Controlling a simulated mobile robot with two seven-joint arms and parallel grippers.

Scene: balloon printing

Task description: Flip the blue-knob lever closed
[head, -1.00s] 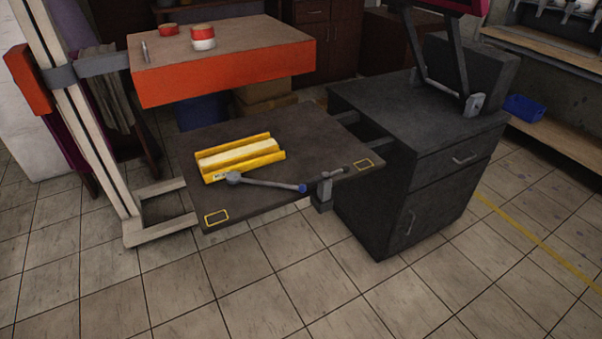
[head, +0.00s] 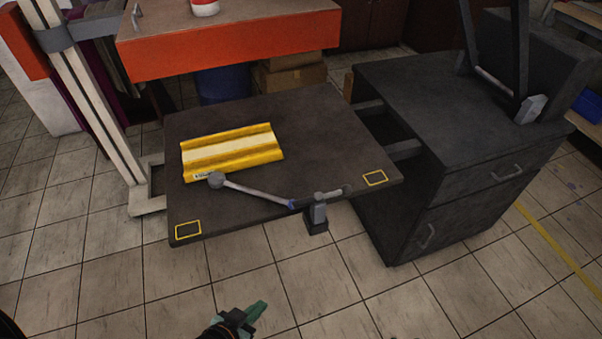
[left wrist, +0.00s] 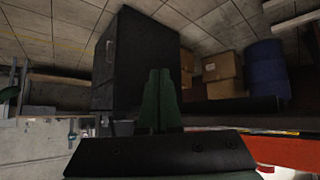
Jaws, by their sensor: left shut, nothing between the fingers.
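The lever (head: 252,191) is a grey rod that lies low along the front edge of the dark platform. Its round grey pivot (head: 217,180) sits by the front of the yellow tray, and its blue knob (head: 291,204) is at the right end, just left of a grey bracket (head: 319,211). My left gripper (head: 258,309) has green fingers and is in front of and below the platform, well apart from the lever. Its fingers are together and empty, as the left wrist view also shows (left wrist: 158,100). The lever cannot be made out clearly there. My right gripper is not seen.
The yellow tray (head: 270,155) with a pale middle lies on the dark platform (head: 310,135). An orange-sided table (head: 235,55) stands behind, a dark cabinet (head: 425,90) at right, and a pale upright post (head: 95,110) at left. The floor in front is clear.

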